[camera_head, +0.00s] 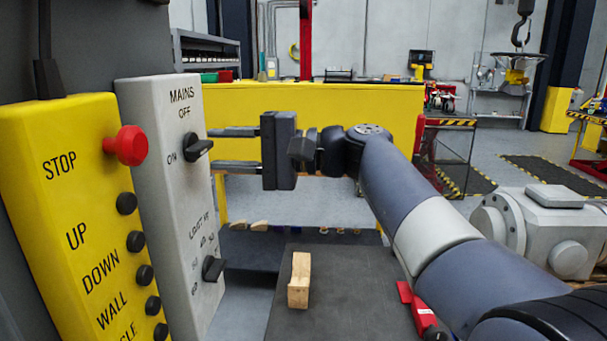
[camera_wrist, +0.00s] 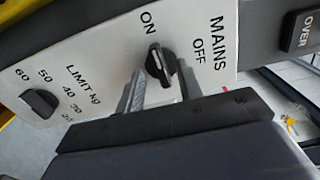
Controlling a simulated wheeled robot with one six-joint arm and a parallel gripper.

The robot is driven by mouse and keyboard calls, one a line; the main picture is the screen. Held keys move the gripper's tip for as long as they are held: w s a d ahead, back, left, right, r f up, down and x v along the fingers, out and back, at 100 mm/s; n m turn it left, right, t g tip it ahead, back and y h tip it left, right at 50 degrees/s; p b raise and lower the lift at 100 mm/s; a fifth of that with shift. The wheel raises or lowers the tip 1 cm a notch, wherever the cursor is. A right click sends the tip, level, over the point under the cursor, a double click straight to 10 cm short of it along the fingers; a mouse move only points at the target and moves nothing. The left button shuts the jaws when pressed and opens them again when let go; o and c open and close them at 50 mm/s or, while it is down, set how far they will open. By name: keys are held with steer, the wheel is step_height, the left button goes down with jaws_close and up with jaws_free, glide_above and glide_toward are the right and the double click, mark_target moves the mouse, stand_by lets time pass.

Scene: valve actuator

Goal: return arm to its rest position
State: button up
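My gripper (camera_head: 212,150) is level with the grey MAINS panel (camera_head: 165,110), its two fingers pointing left at it. The fingers are apart, one above and one below the black MAINS knob (camera_head: 198,147) in the head view. In the wrist view, the knob (camera_wrist: 160,65) shows between the fingertips of my gripper (camera_wrist: 160,82), with nothing visibly clamped. The knob's white mark is on the side toward ON. Whether the fingertips touch the panel is hard to tell. My arm reaches in from the lower right.
A yellow control box (camera_head: 70,190) with a red stop button (camera_head: 127,146) stands left of the panel. A lower LIMIT knob (camera_head: 213,268) sits on the panel. A wooden block (camera_head: 299,280) lies on the dark surface below my gripper. A grey machine (camera_head: 545,225) stands at right.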

steer(key=shift+a, duration=1)
steer(key=shift+w+a+r+m+p, duration=0.15)
steer(key=shift+r+m+p, duration=0.15)
steer(key=shift+p, duration=0.35)
steer(key=shift+r+m+p, duration=0.1)
steer(key=shift+m+p, duration=0.75)
steer(key=shift+m, duration=0.05)
steer(key=m+p, duration=0.3)
steer(key=shift+m+p, duration=0.35)
steer(key=shift+m, duration=0.15)
steer(key=shift+d, duration=0.25)
